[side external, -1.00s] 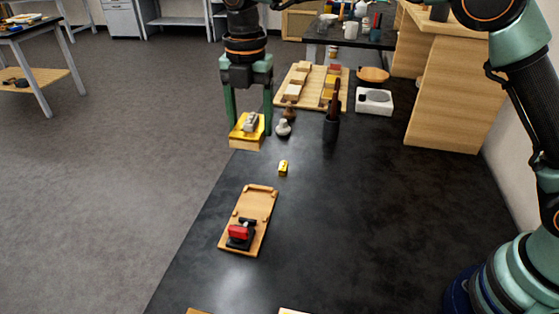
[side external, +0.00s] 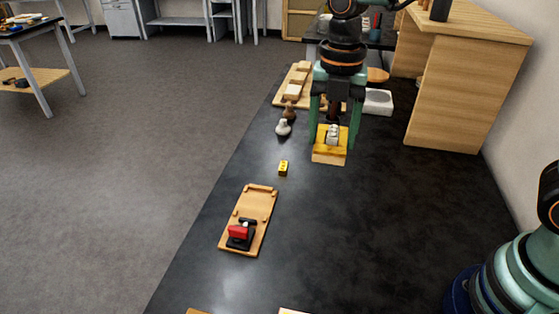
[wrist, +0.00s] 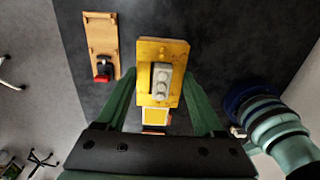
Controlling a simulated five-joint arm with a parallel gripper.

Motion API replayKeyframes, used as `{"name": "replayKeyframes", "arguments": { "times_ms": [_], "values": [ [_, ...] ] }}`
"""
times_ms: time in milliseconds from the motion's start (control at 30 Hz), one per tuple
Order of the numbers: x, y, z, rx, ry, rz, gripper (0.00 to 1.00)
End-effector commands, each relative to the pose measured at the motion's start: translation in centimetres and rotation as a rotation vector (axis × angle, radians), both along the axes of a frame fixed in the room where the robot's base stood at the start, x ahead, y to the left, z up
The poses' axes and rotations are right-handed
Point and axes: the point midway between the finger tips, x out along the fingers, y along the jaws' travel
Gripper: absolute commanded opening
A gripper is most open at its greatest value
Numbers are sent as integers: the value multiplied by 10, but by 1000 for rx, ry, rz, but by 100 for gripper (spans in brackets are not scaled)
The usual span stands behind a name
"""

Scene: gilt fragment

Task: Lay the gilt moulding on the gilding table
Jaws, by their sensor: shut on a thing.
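The gilt moulding (side external: 329,156) is a gold-topped wooden block with a pale grey ridged piece on it. My gripper (side external: 334,139) is shut on it, one green finger on each side. The wrist view shows the gold block (wrist: 147,88) between the fingers (wrist: 160,90), the grey piece on its top. It appears held over the black table (side external: 380,210); the exact gap below it cannot be told. A wooden board (side external: 259,205) with raised corner pieces and a red-and-black clamp (side external: 239,232) lies nearer the camera; it also shows in the wrist view (wrist: 101,37). Which surface is the gilding table is unclear.
A small yellow block (side external: 283,168) lies left of the moulding. Two knob-like pieces, one grey (side external: 283,128), stand behind it. A wooden rack (side external: 283,98) with blocks and a white dish (side external: 378,102) are farther back. The table's right and middle are clear.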

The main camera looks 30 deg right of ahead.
Motion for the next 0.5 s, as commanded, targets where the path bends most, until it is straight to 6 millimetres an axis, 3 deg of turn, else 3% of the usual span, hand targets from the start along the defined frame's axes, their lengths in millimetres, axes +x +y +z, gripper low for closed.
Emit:
{"name": "replayKeyframes", "arguments": {
  "times_ms": [500],
  "values": [
    [-3, -1, -116, -2, 8, 0, 13]
  ]
}}
